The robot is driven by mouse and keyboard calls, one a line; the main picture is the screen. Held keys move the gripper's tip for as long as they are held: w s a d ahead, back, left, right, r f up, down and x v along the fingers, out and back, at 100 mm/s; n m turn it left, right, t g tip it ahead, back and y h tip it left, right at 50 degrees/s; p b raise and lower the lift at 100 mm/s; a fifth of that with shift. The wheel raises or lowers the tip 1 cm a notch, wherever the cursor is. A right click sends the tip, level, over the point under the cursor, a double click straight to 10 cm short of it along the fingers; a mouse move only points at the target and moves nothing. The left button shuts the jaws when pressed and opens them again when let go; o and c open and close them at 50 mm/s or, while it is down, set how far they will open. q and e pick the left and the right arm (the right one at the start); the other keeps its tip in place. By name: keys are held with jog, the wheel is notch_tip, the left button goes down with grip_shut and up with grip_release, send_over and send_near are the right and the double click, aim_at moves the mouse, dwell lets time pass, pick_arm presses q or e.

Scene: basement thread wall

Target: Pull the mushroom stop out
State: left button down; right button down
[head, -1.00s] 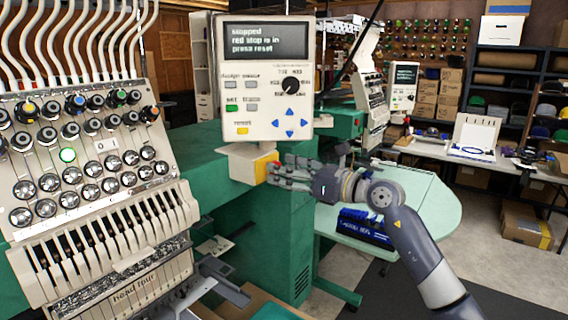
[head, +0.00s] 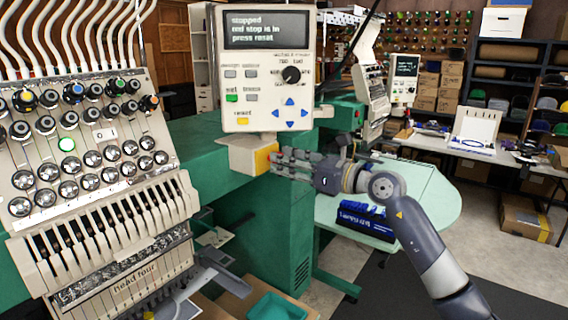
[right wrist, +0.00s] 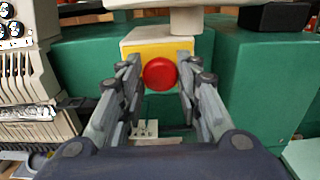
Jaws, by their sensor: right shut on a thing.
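The red mushroom stop (right wrist: 159,74) shows as a round button on the yellow face of a small box (right wrist: 160,47). In the head view this box (head: 242,158) hangs under the control panel, and the gripper's fingers hide the button. My right gripper (head: 277,163) reaches the box from the right. In the right wrist view its two fingers (right wrist: 160,76) stand on either side of the button, shut on it. The control panel screen (head: 266,30) reads "stopped, red stop is in, press reset". My left gripper is not in view.
The embroidery head (head: 85,170) with thread knobs and needles stands at the left. The green machine body (head: 265,220) lies below the box. A pale green table (head: 425,200) with a blue item (head: 366,216) is behind my right arm. Shelves stand at the far right.

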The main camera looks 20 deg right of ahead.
jog(key=c, duration=1.2)
grip_release()
jog(key=shift+s, duration=0.1)
jog(key=shift+d, duration=0.1)
jog(key=shift+s, duration=0.1)
jog(key=v, duration=1.2)
